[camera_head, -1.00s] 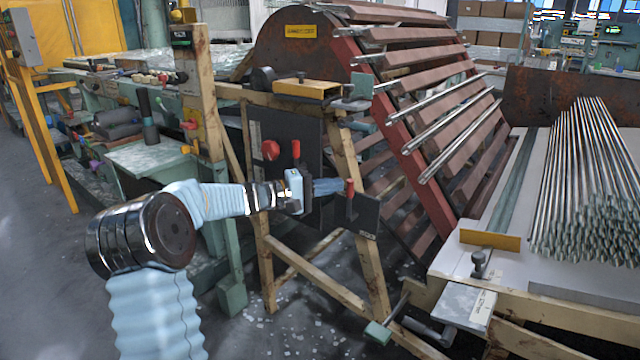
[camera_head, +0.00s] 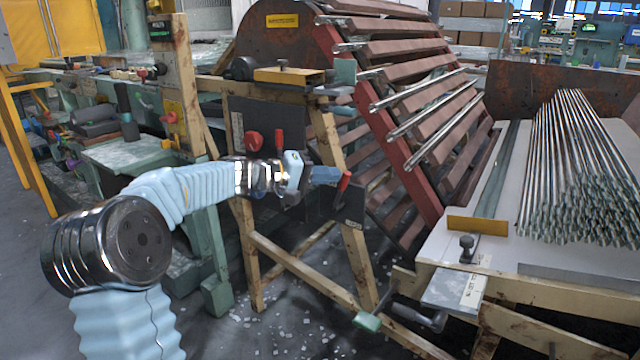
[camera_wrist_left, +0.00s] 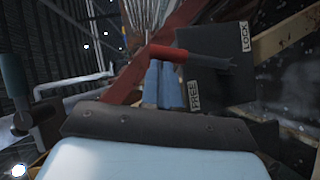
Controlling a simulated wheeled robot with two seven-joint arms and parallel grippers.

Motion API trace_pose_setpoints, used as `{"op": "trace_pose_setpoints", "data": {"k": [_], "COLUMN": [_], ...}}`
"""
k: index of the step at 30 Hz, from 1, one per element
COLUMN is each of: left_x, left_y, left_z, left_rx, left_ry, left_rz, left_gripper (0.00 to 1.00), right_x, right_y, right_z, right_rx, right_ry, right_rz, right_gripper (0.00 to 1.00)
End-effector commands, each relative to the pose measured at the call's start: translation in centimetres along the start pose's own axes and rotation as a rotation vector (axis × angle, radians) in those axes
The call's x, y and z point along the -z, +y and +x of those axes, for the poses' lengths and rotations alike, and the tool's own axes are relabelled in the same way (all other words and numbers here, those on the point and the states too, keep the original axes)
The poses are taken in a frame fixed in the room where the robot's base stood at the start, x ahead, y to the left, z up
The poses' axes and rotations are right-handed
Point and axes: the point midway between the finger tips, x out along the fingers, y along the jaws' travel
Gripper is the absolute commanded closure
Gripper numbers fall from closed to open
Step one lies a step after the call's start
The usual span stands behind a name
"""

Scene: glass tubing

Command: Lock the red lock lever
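The red lock lever (camera_head: 345,181) stands tilted at the small dark plate on the wooden frame, right at my left fingertips. In the left wrist view its red grip (camera_wrist_left: 168,54) lies across the tips of the two blue fingers, and its dark shaft runs right over the dark plate (camera_wrist_left: 212,45). That plate carries a LOCK label (camera_wrist_left: 245,36) and a FREE label (camera_wrist_left: 194,95). My left gripper (camera_head: 328,175) has its fingers close together, with nothing visible between them. It appears to touch the grip; exact contact is hard to tell. My right gripper is not in view.
A dark panel with a red knob (camera_head: 253,140) and another red-tipped lever (camera_head: 279,138) stands behind my left wrist. A sloping red rack (camera_head: 372,120) holds several tubes. A table (camera_head: 470,220) with a tube bundle (camera_head: 580,170) is at the right.

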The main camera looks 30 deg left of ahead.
Motion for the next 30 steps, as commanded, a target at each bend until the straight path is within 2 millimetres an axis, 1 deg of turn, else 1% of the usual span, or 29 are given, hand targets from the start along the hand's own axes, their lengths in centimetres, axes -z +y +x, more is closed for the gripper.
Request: {"op": "trace_pose_setpoints", "data": {"k": [1, 10, 19, 27, 30], "left_x": [-0.6, -2.9, -5.1, -7.0, -7.4], "left_y": [-0.1, 0.6, 0.6, -0.4, -1.0], "left_z": [0.4, 1.9, 3.4, 4.7, 5.0], "left_rx": [0.021, 0.180, 0.339, 0.469, 0.475], "left_ry": [-0.001, -0.002, -0.001, -0.002, -0.001], "left_rz": [0.041, 0.278, 0.514, 0.708, 0.712], "left_gripper": [1.00, 1.00, 1.00, 1.00, 1.00], "right_x": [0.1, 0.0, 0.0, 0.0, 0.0], "right_y": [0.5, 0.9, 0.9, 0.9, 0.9], "right_z": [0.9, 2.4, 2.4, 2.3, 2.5], "right_rx": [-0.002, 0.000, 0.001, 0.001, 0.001], "right_ry": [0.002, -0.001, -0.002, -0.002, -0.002], "right_rz": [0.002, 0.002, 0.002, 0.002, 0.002], "right_gripper": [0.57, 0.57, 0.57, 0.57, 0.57]}}
